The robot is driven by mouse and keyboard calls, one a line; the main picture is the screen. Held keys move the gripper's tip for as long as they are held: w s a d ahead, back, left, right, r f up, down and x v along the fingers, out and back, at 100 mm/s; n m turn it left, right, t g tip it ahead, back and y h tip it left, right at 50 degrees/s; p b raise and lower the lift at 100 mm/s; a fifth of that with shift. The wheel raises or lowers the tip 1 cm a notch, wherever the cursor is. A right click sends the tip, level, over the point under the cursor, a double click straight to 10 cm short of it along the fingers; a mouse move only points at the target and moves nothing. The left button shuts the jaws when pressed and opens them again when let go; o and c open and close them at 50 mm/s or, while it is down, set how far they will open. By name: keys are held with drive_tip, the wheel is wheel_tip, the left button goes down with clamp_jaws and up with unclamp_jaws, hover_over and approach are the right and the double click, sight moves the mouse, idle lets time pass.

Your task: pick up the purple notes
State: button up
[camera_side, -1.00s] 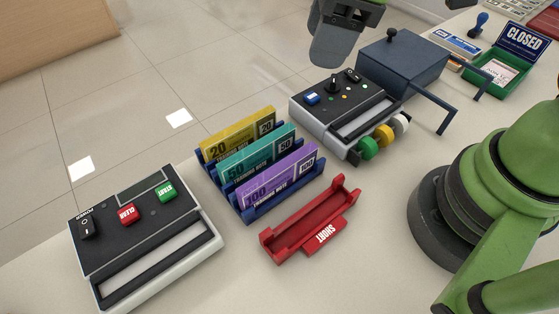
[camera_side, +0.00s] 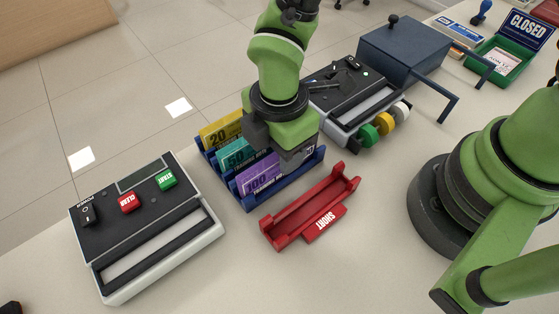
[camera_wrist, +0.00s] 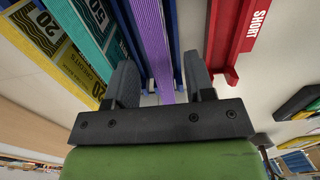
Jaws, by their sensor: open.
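The purple notes (camera_side: 260,179), marked 100, stand upright in the front slot of the blue rack (camera_side: 252,204). My gripper (camera_side: 289,156) is over the right end of the purple notes and hides that end in the side view. In the wrist view my open gripper (camera_wrist: 161,75) has one finger on each side of the purple notes (camera_wrist: 151,35). The left finger lies between the purple and teal notes, and the right finger is on the side of the red tray. Contact with the notes cannot be told.
Teal notes (camera_side: 234,155) and yellow notes (camera_side: 220,131) stand behind, partly hidden by my gripper. The red SHORT tray (camera_side: 310,207) is empty in front. A counting machine (camera_side: 147,228) is at left; another machine (camera_side: 351,92) and a dark blue box (camera_side: 405,50) are at right.

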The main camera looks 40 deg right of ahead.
drive_tip(key=shift+f, duration=1.6)
drive_tip(key=shift+c, duration=0.5)
clamp_jaws()
drive_tip(key=shift+r, duration=0.1)
